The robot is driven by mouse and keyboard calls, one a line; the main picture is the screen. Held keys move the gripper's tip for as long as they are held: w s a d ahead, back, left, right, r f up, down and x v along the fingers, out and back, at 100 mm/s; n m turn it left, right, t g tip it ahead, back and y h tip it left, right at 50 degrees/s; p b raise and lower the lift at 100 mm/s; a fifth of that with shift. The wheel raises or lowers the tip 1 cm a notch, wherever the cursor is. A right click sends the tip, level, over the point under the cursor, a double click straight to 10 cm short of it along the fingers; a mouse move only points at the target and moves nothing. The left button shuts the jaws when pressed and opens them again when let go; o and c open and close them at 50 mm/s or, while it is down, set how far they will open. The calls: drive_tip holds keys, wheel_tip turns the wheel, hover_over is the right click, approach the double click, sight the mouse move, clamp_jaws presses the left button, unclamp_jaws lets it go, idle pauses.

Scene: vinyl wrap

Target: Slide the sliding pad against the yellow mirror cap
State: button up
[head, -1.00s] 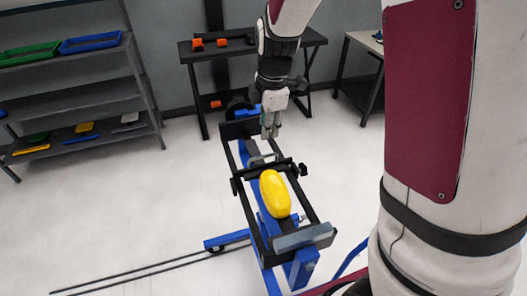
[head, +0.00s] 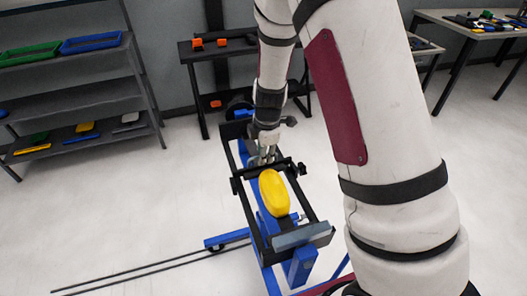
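The yellow mirror cap (head: 274,193) sits on a black-framed blue stand in the head view, just in front of a black crossbar. My gripper (head: 262,160) points down over the stand, behind that crossbar and the cap, apart from the cap. Its fingers are small and overlap grey parts of the stand, so I cannot tell whether they are open, shut or holding something. A grey pad-like bar (head: 301,237) lies across the near end of the frame. I cannot tell for certain which part is the sliding pad; the grey part seen earlier behind the crossbar is mostly hidden by my gripper.
The black crossbar (head: 250,174) with side knobs spans the stand (head: 304,268). A shelf rack (head: 85,92) with coloured trays stands at left. A black table (head: 203,58) is behind, and another table (head: 470,25) is at far right. The floor at left is mostly clear.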

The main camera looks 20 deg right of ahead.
sight(268, 172)
drive_tip(key=shift+c, duration=0.6)
clamp_jaws()
drive_tip(key=s+p, duration=0.1)
drive_tip(key=s, duration=0.3)
drive_tip(key=shift+s+r+p, duration=0.1)
drive_tip(key=shift+s+p, duration=0.15)
drive_tip(key=shift+p, duration=0.15)
drive_tip(key=shift+s+f, duration=0.2)
drive_tip(key=shift+s, duration=0.1)
drive_tip(key=shift+o, duration=0.6)
unclamp_jaws()
drive_tip(key=shift+s, duration=0.1)
drive_tip(key=shift+w+r, duration=0.1)
drive_tip(key=shift+w, duration=0.1)
wheel_tip(268, 172, up, 12)
drive_tip(key=s, duration=0.2)
drive_tip(key=shift+s, duration=0.2)
